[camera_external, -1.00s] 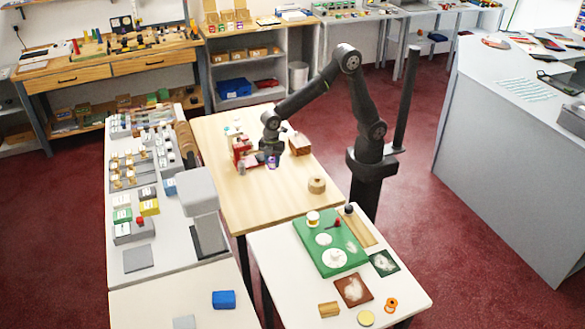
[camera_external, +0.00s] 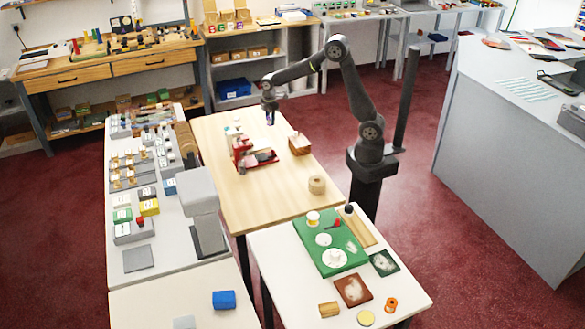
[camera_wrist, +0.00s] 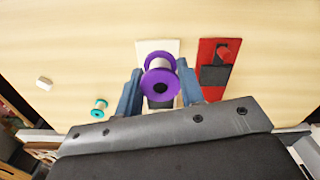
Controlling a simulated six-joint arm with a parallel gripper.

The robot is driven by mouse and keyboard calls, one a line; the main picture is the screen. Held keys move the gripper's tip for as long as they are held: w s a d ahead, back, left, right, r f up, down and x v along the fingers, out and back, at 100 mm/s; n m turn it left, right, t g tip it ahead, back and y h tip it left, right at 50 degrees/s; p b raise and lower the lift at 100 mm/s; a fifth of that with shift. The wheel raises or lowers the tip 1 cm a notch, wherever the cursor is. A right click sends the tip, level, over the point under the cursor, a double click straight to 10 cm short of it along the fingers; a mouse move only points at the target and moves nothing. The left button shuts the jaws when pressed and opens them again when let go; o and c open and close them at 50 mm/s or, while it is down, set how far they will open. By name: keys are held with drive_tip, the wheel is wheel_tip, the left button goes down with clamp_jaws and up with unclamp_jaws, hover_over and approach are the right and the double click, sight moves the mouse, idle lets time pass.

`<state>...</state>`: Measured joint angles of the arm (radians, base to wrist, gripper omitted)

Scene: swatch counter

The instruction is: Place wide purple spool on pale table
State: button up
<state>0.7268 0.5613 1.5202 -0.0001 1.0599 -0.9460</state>
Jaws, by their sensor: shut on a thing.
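The purple spool (camera_wrist: 162,62) has wide purple flanges and a pale winding. In the wrist view it sits between the two blue-grey fingers of my gripper (camera_wrist: 158,92), which is shut on it. In the external view my gripper (camera_external: 269,107) is raised over the far part of the pale wooden table (camera_external: 255,200), with the spool (camera_external: 271,118) small and dark purple below it. A white-topped table (camera_external: 285,275) stands nearer the camera; I cannot tell which one the task calls the pale table.
Bare wood lies in front of the tray.

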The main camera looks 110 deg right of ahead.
drive_tip(key=s+d+f+m, duration=0.1)
drive_tip(key=s+d+m, duration=0.1)
drive_tip(key=s+d, duration=0.75)
drive_tip(key=s+d+m, duration=0.2)
drive_tip(key=s+d, duration=0.4)
drive_tip(key=s, duration=0.6)
hover_over(278, 127)
wheel_tip(278, 127, down, 7)
drive_tip(key=shift+w+f, duration=0.1)
drive_tip(key=shift+f, duration=2.1)
drive_tip(key=o, duration=0.5)
drive_tip(key=shift+f, duration=0.15)
drive_tip(key=o, duration=0.5)
drive_tip(key=shift+c, duration=0.2)
